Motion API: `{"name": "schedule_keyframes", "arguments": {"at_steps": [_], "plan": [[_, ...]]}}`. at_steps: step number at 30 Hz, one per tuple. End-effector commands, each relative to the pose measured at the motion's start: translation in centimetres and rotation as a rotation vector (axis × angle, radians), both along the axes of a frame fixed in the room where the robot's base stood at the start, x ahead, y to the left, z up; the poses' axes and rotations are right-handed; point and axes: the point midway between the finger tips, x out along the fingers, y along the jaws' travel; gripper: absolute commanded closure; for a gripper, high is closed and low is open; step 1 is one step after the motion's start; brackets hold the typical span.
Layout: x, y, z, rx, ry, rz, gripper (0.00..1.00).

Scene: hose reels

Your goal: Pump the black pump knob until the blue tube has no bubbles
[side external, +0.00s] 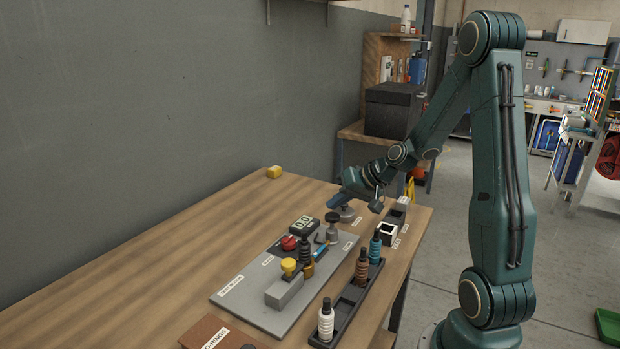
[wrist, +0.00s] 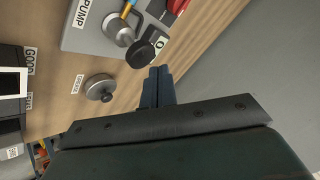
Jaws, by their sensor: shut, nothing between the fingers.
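The black pump knob (side external: 333,217) tops a grey metal pump (side external: 332,232) at the far right end of the grey board (side external: 232,292). In the wrist view the black knob (wrist: 140,54) is just ahead and left of my fingertips, beside the PUMP label. A blue tube (side external: 321,252) lies near the pump; a short blue and orange piece shows in the wrist view (wrist: 128,10). Bubbles are too small to tell. My gripper (side external: 333,203) is shut and empty above the table, apart from the knob; its closed fingers show in the wrist view (wrist: 158,72).
A round steel piece (wrist: 100,88) stands close to my gripper. The board carries a display reading 0.0 (side external: 302,225), a red button (side external: 289,243) and a yellow knob (side external: 289,266). A black rack (side external: 349,300) holds bottles. The table's left side is mostly clear.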

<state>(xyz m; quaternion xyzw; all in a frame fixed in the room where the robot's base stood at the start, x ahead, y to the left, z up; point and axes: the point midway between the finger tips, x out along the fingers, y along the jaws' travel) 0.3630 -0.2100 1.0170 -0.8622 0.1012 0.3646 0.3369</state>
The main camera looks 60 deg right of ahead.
Motion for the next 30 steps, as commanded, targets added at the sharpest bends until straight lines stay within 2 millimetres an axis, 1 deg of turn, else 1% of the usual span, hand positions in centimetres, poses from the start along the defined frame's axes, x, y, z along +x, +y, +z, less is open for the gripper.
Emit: {"name": "schedule_keyframes", "arguments": {"at_steps": [8, 24, 30], "plan": [[0.0, 0.0, 0.4, -0.001, -0.002, 0.0, 1.0], [0.0, 0.0, 4.1, -0.002, -0.002, 0.001, 1.0], [0.0, 0.0, 4.9, 0.0, 0.0, 0.0, 1.0]]}}
